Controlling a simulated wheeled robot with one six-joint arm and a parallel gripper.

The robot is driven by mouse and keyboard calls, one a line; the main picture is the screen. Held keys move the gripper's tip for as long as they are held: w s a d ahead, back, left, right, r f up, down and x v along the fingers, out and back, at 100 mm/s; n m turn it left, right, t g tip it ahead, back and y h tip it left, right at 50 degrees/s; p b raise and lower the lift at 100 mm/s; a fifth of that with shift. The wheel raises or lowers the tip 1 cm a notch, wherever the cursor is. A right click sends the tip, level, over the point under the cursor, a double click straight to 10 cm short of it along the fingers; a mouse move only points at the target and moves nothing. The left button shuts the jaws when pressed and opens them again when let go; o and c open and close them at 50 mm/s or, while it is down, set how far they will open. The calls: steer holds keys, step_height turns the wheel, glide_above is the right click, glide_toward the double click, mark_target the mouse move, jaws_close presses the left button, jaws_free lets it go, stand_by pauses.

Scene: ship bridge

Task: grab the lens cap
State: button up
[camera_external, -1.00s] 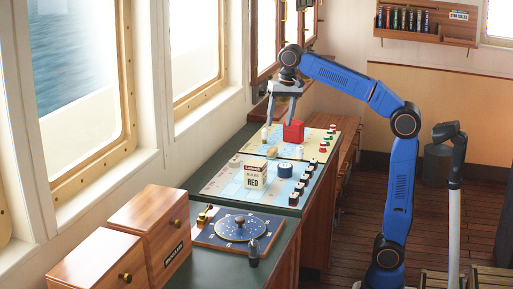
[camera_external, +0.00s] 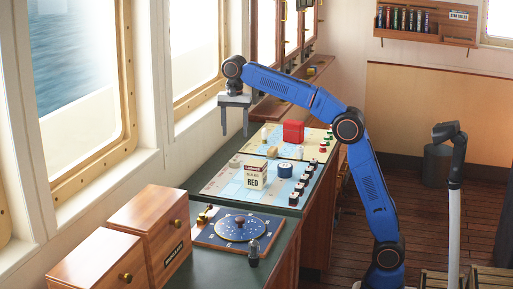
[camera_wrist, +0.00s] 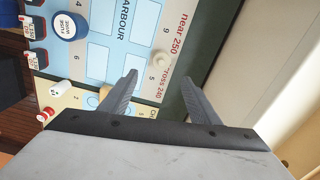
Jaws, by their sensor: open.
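I cannot pick out a lens cap with certainty. A small pale round piece (camera_wrist: 161,60) lies on the printed board, just beyond my fingertips in the wrist view; I cannot tell what it is. My gripper (camera_external: 234,135) is open and empty, pointing down near the window side of the counter. In the wrist view my gripper (camera_wrist: 160,84) shows two spread grey fingers with the board's edge below them. A round blue piece with a white label (camera_external: 285,170) stands on the board, and also shows in the wrist view (camera_wrist: 68,25).
A blue dial panel (camera_external: 225,235) and wooden drawer boxes (camera_external: 150,225) stand nearer. The window wall is close left of my gripper.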

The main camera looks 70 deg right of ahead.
mark_target(234, 162)
steer(key=shift+w+f, duration=0.2)
steer(key=shift+f, duration=6.2)
steer(key=c, duration=1.1)
